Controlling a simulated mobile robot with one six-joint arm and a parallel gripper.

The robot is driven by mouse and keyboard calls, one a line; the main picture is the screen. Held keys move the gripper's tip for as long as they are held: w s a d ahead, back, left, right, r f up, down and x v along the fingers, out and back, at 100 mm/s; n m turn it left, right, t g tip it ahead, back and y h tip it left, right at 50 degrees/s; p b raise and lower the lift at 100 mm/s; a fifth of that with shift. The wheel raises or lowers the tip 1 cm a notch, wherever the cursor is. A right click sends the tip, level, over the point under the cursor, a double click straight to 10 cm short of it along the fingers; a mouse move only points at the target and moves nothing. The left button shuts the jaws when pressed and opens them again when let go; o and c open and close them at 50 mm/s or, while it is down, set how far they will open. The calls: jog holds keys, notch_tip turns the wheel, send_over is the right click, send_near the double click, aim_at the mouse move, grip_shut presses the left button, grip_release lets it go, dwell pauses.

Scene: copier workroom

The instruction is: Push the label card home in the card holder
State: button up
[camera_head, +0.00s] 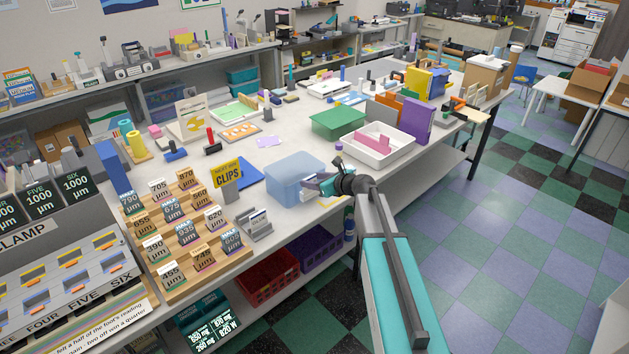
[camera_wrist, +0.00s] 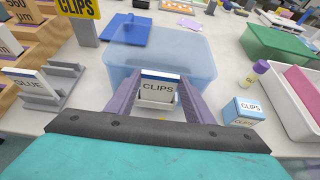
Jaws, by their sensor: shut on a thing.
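The label card (camera_wrist: 158,87), printed CLIPS with a blue band along its top edge, is between the two purple-grey fingers of my gripper (camera_wrist: 157,82) in the wrist view. My gripper is shut on it. The card stands upright at the front wall of a translucent blue bin (camera_wrist: 185,48). A pale strip at the card's lower edge looks like the card holder (camera_wrist: 157,104); how deep the card sits in it cannot be told. In the head view my gripper (camera_head: 313,184) is at the right front of the bin (camera_head: 290,176), and the card is not clear.
A small CLIPS box (camera_wrist: 242,111) stands right of my gripper, with a purple-capped glue stick (camera_wrist: 254,73) behind it. A GLUE card stand (camera_wrist: 45,86) is to the left. A yellow CLIPS sign (camera_head: 227,174) stands left of the bin. A white tray (camera_head: 376,154) lies to the right.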

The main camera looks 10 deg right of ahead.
jog(key=shift+f, duration=0.2)
jog(key=o, duration=1.1)
jog(key=shift+s+r, duration=0.1)
jog(key=b+v, duration=0.4)
jog(key=v, duration=0.9)
jog(key=shift+s+d, duration=0.2)
jog(key=shift+s, duration=0.05)
jog(key=shift+a, duration=0.1)
